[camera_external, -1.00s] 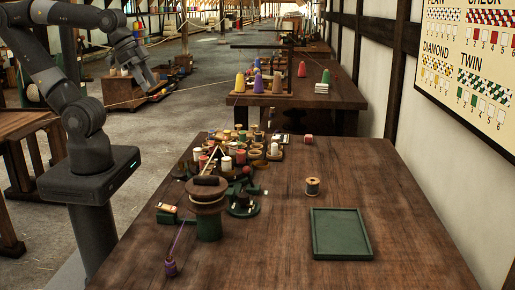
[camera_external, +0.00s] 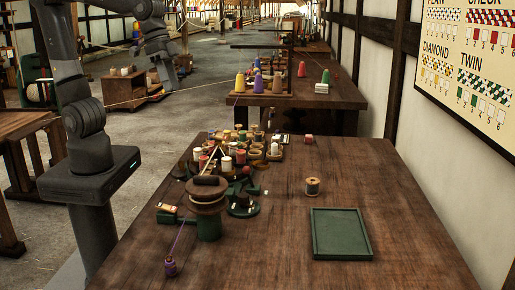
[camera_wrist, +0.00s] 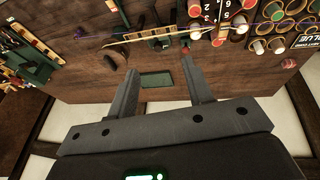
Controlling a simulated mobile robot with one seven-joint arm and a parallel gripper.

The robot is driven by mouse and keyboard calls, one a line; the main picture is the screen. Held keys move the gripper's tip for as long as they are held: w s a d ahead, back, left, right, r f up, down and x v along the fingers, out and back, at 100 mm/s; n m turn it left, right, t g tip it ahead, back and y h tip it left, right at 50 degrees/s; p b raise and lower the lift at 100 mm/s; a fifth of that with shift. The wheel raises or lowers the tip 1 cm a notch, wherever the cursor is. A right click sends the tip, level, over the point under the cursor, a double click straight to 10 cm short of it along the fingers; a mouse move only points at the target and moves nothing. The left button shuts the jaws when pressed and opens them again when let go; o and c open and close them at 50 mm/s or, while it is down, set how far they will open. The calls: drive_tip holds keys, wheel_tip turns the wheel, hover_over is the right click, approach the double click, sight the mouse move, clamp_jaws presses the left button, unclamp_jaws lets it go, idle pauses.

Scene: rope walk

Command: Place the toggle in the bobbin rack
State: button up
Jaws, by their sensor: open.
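I cannot single out the toggle for sure; many small pieces crowd the table. Thread spools and round wooden cups (camera_external: 257,153), which look like the bobbin rack, stand at the far left part of the table. They show in the wrist view at the upper right (camera_wrist: 287,27), partly cut off by the edge. My gripper (camera_external: 165,75) is high, beyond the table's left side, small in the external view. In the wrist view my gripper (camera_wrist: 160,65) has its fingers wide apart, with nothing held between them.
A green winder (camera_external: 208,227) with a wooden top stands at the left front, a purple thread running to a purple spool (camera_external: 170,266). A single spool (camera_external: 312,187) and a green tray (camera_external: 341,236) sit to the right. The table's right side is mostly clear. A rope crosses behind.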

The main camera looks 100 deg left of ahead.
drive_tip(key=w+d+f+g, duration=0.1)
drive_tip(key=w+d+f, duration=0.1)
drive_tip(key=w+d, duration=0.5)
drive_tip(key=g+y, duration=0.2)
drive_tip(key=g, duration=0.1)
hover_over(170, 260)
wheel_tip(170, 260, down, 16)
drive_tip(key=f, duration=0.5)
drive_tip(key=shift+s+d, duration=0.2)
drive_tip(key=shift+w+a+f, duration=0.1)
drive_tip(key=shift+f, duration=1.45)
drive_tip(key=shift+w+a+f, duration=0.1)
drive_tip(key=shift+f, duration=1.45)
clamp_jaws()
